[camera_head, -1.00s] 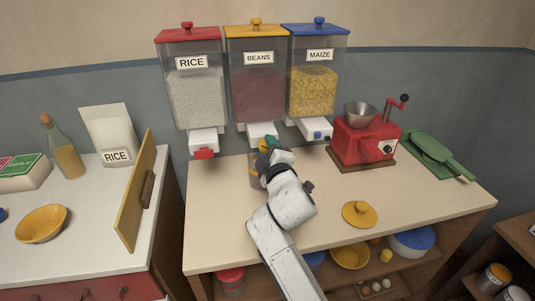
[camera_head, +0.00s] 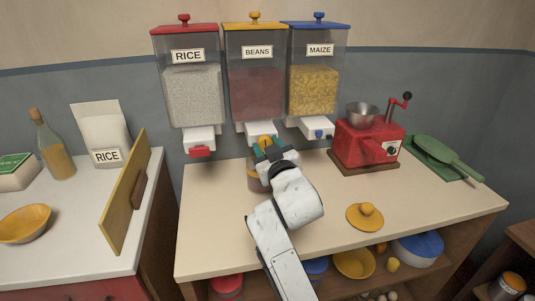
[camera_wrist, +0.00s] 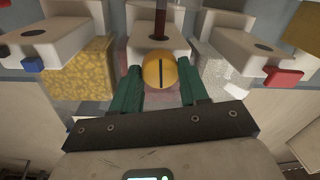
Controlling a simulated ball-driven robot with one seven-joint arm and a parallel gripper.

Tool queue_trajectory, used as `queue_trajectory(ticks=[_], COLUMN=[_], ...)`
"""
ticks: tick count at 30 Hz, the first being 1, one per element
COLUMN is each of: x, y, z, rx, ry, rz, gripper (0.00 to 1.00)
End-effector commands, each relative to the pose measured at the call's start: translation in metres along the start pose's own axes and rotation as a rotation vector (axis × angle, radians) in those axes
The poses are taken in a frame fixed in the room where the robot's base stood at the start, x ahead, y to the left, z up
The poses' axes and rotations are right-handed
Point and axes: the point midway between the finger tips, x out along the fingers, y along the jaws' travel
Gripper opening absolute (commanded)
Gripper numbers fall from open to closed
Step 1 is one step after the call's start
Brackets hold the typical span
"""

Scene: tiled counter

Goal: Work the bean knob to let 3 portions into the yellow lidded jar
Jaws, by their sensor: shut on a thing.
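The beans dispenser (camera_head: 257,90) with its yellow lid hangs between the rice and maize ones. Its yellow knob (camera_wrist: 160,71), with a dark upright line, is between my gripper's green fingers in the wrist view. My gripper (camera_head: 265,147) is shut on the knob. A dark red column (camera_wrist: 160,18) extends from the hole of the white beans spout (camera_wrist: 150,45). The clear jar (camera_head: 254,182) stands on the counter below the spout, partly hidden by my arm; its contents cannot be made out. The yellow jar lid (camera_head: 365,216) lies on the counter at right.
The rice dispenser (camera_head: 192,95) and maize dispenser (camera_head: 314,88) flank the beans. The front of the counter (camera_head: 215,240) is bare. A wooden board (camera_head: 122,195) stands upright at left.

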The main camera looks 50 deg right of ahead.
Motion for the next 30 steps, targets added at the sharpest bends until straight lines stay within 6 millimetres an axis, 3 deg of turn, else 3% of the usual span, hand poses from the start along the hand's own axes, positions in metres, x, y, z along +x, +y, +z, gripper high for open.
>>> queue_trajectory(ticks=[10, 26, 27, 30], x=[0.0001, 0.0002, 0.0002, 0.0002], y=[-0.0011, -0.0007, -0.0008, -0.0006], z=[0.0051, 0.0047, 0.0048, 0.0040], rx=[0.132, 0.154, 0.153, 0.153], ry=[0.000, 0.000, 0.000, 0.002], rz=[0.000, 0.000, 0.000, 0.000], gripper=[0.14, 0.13, 0.47, 0.56])
